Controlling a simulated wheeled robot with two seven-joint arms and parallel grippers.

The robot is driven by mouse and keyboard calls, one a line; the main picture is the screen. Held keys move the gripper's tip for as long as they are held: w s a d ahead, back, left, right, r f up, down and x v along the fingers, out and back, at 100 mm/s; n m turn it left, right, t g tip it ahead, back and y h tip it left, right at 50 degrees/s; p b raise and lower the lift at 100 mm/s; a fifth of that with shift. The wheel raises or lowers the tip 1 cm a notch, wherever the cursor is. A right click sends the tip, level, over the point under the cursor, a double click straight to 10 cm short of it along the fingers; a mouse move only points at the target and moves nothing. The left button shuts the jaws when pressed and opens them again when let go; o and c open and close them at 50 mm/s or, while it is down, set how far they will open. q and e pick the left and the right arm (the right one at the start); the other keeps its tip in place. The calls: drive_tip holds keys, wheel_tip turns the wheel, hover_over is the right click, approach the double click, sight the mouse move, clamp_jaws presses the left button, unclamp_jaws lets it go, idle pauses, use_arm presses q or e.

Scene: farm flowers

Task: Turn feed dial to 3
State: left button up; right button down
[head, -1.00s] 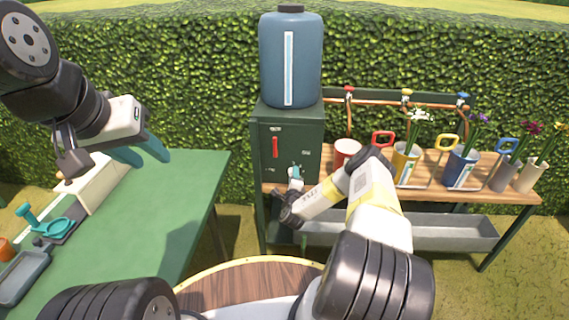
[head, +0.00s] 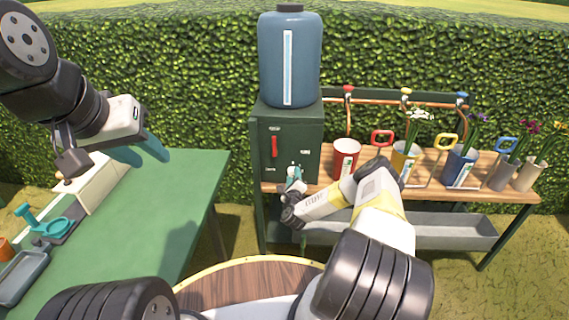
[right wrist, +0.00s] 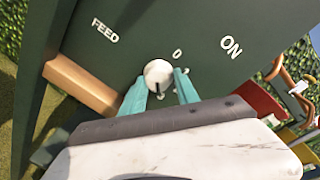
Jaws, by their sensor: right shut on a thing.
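The feed dial (right wrist: 158,75) is a small white round knob on the dark green cabinet (head: 270,110). It has a dark pointer line, which points toward the bottom of the right wrist view. The word FEED stands to its left and a 0 at its upper right. Other marks beside it are partly hidden by a finger. My right gripper (right wrist: 160,89) is shut on the dial, with one teal finger on each side. It also shows low on the cabinet front in the head view (head: 295,175). My left gripper (head: 143,150) looks open and empty above the green table.
A red lever (head: 274,146) is on the cabinet front, left of the dial. A blue tank (head: 290,60) stands on top. To the right, a wooden bench (head: 470,190) holds flower pots, with a grey trough (head: 450,234) below. The green table (head: 150,220) has free room.

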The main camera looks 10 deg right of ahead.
drive_tip(key=shift+f, duration=0.2)
drive_tip(key=c, duration=1)
unclamp_jaws()
drive_tip(key=shift+c, duration=0.2)
drive_tip(key=shift+o, duration=0.4)
drive_tip(key=shift+w, duration=0.1)
drive_tip(key=shift+r, duration=0.1)
drive_tip(key=v, duration=0.7)
drive_tip(key=shift+s, duration=0.4)
drive_tip(key=shift+a, duration=0.1)
